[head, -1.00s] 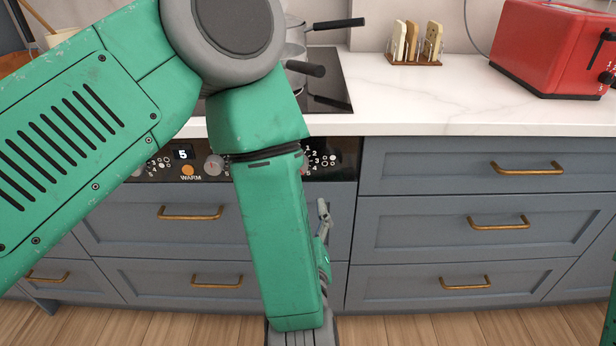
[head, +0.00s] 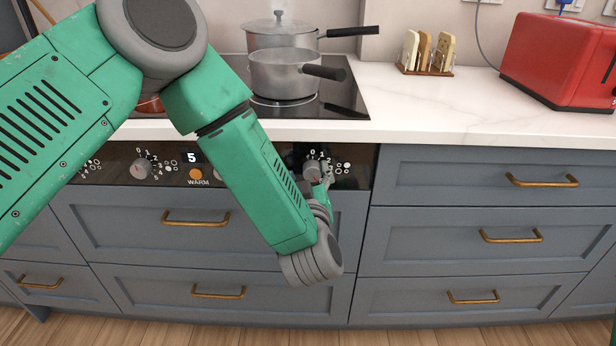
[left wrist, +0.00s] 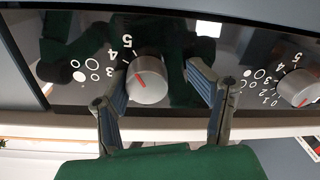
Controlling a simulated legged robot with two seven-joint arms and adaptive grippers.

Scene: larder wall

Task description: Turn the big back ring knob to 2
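The right-hand round grey knob (head: 313,169) sits on the black control panel, with printed numbers and a burner diagram beside it. In the left wrist view this knob (left wrist: 147,82) shows a red mark on its face. The numbers 3, 4 and 5 are readable there; I cannot tell its exact setting. My left gripper (left wrist: 164,103) is open, with one finger on each side of the knob and gaps visible. In the head view the left gripper (head: 324,186) is partly hidden at the knob. My right gripper is not in view.
Another knob (head: 141,168) is further left, beside a display (head: 192,157) reading 5 and an orange WARM button (head: 195,174). Steel pots (head: 285,75) stand on the hob above. Drawers with brass handles (head: 195,218) lie below. A toast rack (head: 426,55) and red toaster (head: 555,60) are on the counter.

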